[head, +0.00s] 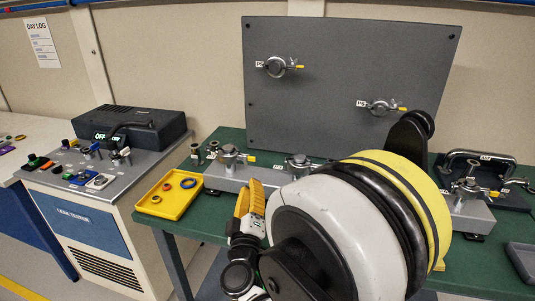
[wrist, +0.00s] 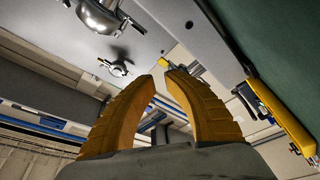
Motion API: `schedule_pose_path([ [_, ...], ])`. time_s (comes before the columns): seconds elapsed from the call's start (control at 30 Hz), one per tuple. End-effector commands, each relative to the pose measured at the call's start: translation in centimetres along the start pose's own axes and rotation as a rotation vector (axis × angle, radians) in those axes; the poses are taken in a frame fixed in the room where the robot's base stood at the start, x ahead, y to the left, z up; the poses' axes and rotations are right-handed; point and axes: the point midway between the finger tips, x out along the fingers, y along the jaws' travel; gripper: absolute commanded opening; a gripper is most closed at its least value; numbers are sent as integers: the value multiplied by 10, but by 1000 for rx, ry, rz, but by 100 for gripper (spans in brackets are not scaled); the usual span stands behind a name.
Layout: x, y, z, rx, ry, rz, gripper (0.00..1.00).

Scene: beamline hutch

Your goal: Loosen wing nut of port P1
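No label clearly reads P1; the port tags are too small to read surely. Two clamped ports sit on the upright grey panel: an upper left port (head: 276,66) and a lower right port (head: 381,107), each with a wing nut and yellow tip. More clamped ports stand on the bench: a left port (head: 229,157), a middle port (head: 299,165) and a right port (head: 468,187). My gripper (wrist: 164,75) has orange fingers with a gap between the tips and nothing held. In the head view my gripper (head: 250,200) is low beside the bench ports, partly hidden by my arm.
A yellow tray (head: 157,206) with small rings lies on the green bench's left end. The leak tester (head: 95,200) stands left of it. A dark tray with a handle (head: 515,175) is at right. My arm hides the bench's middle.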

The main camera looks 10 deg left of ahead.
Motion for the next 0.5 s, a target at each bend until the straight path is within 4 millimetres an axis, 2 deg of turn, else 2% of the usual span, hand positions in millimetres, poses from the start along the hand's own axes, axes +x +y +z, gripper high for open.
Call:
schedule_pose_path([
  [0.03,-6,-13,-10,-10,37,-1,13],
  [0.1,-10,-22,-18,-21,70,0,13],
  [0.23,-6,-26,-25,-27,90,2,13],
  [0.37,15,-22,-27,-29,87,4,13],
  [0.5,42,-27,-25,-28,85,4,13],
])
